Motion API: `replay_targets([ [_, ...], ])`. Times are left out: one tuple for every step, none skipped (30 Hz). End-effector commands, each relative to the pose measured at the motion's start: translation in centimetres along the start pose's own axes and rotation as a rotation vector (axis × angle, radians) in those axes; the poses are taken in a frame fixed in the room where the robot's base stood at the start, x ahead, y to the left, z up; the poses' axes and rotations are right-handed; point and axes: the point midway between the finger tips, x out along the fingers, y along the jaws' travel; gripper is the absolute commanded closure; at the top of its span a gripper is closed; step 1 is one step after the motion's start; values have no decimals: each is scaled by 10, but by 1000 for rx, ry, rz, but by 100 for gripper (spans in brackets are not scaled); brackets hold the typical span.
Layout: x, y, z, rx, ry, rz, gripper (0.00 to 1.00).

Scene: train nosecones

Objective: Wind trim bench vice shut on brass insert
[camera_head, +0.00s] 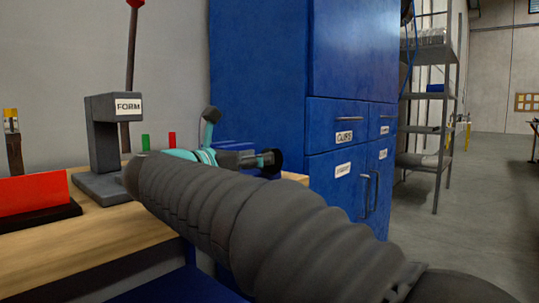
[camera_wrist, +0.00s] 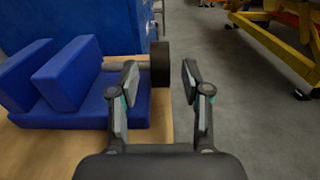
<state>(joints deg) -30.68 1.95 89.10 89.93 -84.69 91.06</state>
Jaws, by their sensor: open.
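The blue bench vice (camera_wrist: 75,112) stands on the wooden bench at the left of the wrist view, with two upright jaws and a gap between them. I cannot make out a brass insert in the part of the gap that shows. The vice's black handwheel (camera_wrist: 160,62) is at its right end, seen nearly edge-on. My gripper (camera_wrist: 159,67) is open, with one finger on each side of the handwheel in the picture. I cannot tell whether a finger touches it. In the head view my arm hides most of the vice (camera_head: 236,145).
A grey press marked FORM (camera_head: 100,150) and a red plate on a dark stand (camera_head: 35,200) are on the bench. Blue cabinets (camera_head: 260,70) stand behind. Open floor (camera_wrist: 235,90) lies right of the bench, with a yellow frame (camera_wrist: 275,45) beyond.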

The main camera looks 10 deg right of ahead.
Motion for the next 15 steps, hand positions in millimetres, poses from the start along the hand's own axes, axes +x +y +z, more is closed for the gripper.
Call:
replay_targets([
  [11, -1, 0, 0, 0, -5, 52],
  [16, -1, 0, 0, 0, -5, 52],
  [22, -1, 1, 0, 0, -4, 52],
  [26, -1, 1, 0, 0, -4, 52],
  [31, -1, 1, 0, 0, -4, 52],
  [36, -1, 1, 0, 0, -3, 52],
  [39, -1, 1, 0, 0, -3, 52],
  [42, -1, 1, 0, 0, -3, 52],
  [46, -1, 1, 0, 0, -3, 52],
  [48, 0, 0, 0, 0, -2, 52],
  [49, 0, 0, 0, 0, -1, 52],
  [51, 0, 0, 0, 0, -1, 52],
  [52, 0, 0, 0, 0, -1, 52],
  [53, 0, 0, 0, 0, -1, 52],
  [54, 0, 0, 0, 0, 0, 52],
])
